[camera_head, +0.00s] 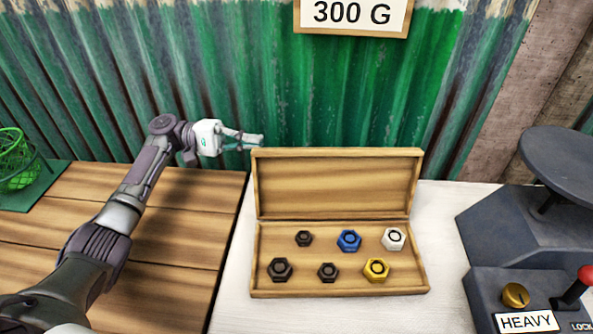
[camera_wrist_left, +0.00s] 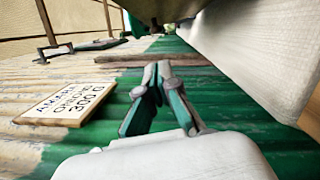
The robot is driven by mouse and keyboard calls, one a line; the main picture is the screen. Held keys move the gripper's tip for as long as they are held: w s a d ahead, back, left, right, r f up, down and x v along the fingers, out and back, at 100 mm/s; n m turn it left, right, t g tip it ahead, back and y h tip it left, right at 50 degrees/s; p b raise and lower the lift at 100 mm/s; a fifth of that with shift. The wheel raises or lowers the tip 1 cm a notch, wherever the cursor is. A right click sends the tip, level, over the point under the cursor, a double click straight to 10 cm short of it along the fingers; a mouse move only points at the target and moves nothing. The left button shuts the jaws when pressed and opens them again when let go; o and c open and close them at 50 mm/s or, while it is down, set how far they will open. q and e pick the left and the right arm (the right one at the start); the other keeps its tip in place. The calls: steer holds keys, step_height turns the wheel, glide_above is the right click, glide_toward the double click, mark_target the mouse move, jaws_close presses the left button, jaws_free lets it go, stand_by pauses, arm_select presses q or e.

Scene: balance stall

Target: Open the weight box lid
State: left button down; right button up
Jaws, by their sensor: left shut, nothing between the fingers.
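The wooden weight box (camera_head: 340,291) stands on the white counter, and its lid (camera_head: 336,184) is upright at the back, open. Inside lie several hex-nut weights: three dark ones, a blue one (camera_head: 348,241), a white one (camera_head: 393,239) and a yellow one (camera_head: 376,269). My left gripper (camera_head: 258,142) is just beyond the lid's upper left corner, in front of the green wall. It is shut and empty; its closed fingers also show in the left wrist view (camera_wrist_left: 158,70). I cannot tell whether it touches the lid. My right gripper is not in view.
A dark scale (camera_head: 530,230) with a HEAVY label and a red-knobbed lever stands at the right. A green wire basket (camera_head: 17,165) sits on a green mat at the left. A 300 G sign (camera_head: 352,14) hangs on the corrugated wall. The wooden table (camera_head: 185,220) is mostly clear.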

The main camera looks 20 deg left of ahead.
mark_target(296, 155)
arm_select(q)
steer(key=d, duration=0.3)
steer(key=s+d+r+p, duration=0.1)
steer(key=d, duration=0.3)
steer(key=s+d+p, duration=0.1)
steer(key=d, duration=0.2)
steer(key=shift+d+r, duration=0.2)
steer(key=shift+d, duration=0.15)
steer(key=shift+s+d+r, duration=0.15)
steer(key=shift+s+d, duration=0.05)
steer(key=shift+s, duration=0.45)
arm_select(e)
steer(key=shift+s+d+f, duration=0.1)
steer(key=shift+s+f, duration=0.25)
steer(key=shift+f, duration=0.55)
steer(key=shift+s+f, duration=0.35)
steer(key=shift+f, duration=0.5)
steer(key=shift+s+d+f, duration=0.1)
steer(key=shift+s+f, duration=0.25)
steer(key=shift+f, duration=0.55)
